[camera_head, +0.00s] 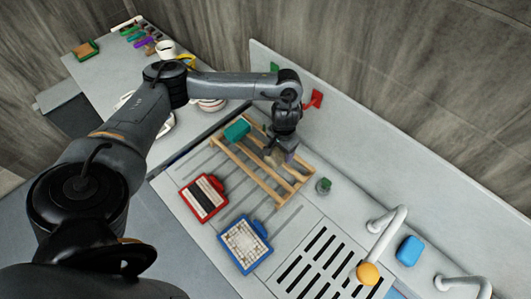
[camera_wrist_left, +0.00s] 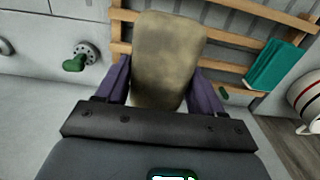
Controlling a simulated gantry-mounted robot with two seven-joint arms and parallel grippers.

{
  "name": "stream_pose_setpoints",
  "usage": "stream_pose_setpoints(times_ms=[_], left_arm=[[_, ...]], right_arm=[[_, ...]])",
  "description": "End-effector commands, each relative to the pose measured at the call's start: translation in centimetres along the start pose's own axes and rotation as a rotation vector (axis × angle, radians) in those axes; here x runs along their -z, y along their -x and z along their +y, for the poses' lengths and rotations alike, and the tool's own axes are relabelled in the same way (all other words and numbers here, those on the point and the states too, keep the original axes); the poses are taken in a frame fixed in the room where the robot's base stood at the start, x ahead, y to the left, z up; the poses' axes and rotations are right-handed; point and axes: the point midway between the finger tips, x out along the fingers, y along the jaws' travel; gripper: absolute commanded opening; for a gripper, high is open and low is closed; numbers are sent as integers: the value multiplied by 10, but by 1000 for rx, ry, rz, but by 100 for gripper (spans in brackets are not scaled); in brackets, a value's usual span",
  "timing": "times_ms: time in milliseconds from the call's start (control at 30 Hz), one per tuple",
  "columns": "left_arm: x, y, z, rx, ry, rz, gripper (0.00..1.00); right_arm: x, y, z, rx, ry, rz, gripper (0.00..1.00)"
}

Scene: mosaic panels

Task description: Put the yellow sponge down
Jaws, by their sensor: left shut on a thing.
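The yellow sponge (camera_wrist_left: 168,60) looks dull, worn yellow-brown in the left wrist view, where it stands up between my purple-padded fingers. My left gripper (camera_head: 279,156) is shut on it, above the right part of a wooden slatted rack (camera_head: 222,153). In the head view only a small tan part of the sponge (camera_head: 271,158) shows below the gripper; the rest is hidden. I cannot tell whether the sponge touches the rack. My right gripper is not in view.
A teal block (camera_head: 237,130) lies on the rack's far-left end. Red (camera_head: 203,198) and blue (camera_head: 245,244) framed panels lie on the grooved counter. A green knob (camera_head: 325,185) is right of the rack. A blue block (camera_head: 409,250) sits between white faucets (camera_head: 389,232).

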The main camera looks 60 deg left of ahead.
Motion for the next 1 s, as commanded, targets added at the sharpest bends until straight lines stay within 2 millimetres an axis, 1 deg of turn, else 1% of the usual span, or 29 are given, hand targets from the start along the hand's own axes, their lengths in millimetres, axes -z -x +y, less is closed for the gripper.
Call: stream_pose_setpoints(times_ms=[33, 167, 400, 533, 600, 700, 867, 1000], left_arm=[[-1, -8, -4, 0, 3, -1, 43], [1, -22, -22, 1, 5, -2, 43], [8, -53, -70, 1, 7, -2, 43], [12, -64, -92, 1, 4, -2, 43], [14, -65, -100, 1, 3, -1, 43], [16, -70, -108, 1, 1, -1, 43], [16, -74, -112, -1, 0, 0, 43], [16, -90, -112, 0, 0, -2, 43]], right_arm=[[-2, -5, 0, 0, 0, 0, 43], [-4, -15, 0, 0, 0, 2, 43], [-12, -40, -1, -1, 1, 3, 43], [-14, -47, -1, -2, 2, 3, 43], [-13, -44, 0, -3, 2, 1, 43], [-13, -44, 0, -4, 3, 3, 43], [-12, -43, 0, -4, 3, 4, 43], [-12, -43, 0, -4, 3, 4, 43]])
